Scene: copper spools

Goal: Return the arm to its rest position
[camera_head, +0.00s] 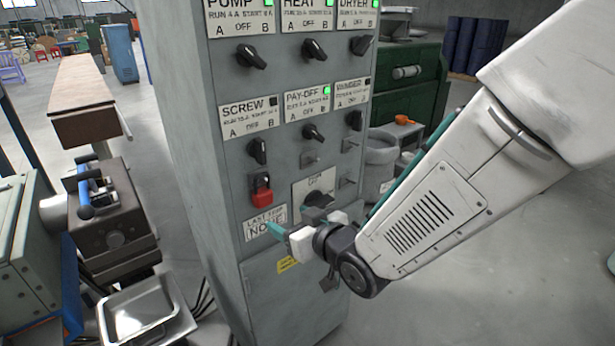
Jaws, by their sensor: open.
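My white arm (430,205) reaches in from the upper right, down and to the left. My gripper (298,226), with a teal finger at its left, is in front of the lower part of a grey control cabinet (178,115). It is open and I see nothing held in it. Behind it is a large dark rotary switch on a pale plate (314,184), partly hidden by the gripper. I cannot tell whether the gripper touches the switch or the cabinet.
Several black knobs (313,49) stick out above. A machine with a blue-handled lever (87,200) and a metal tray (140,308) stand left. Open floor (480,290) lies right.

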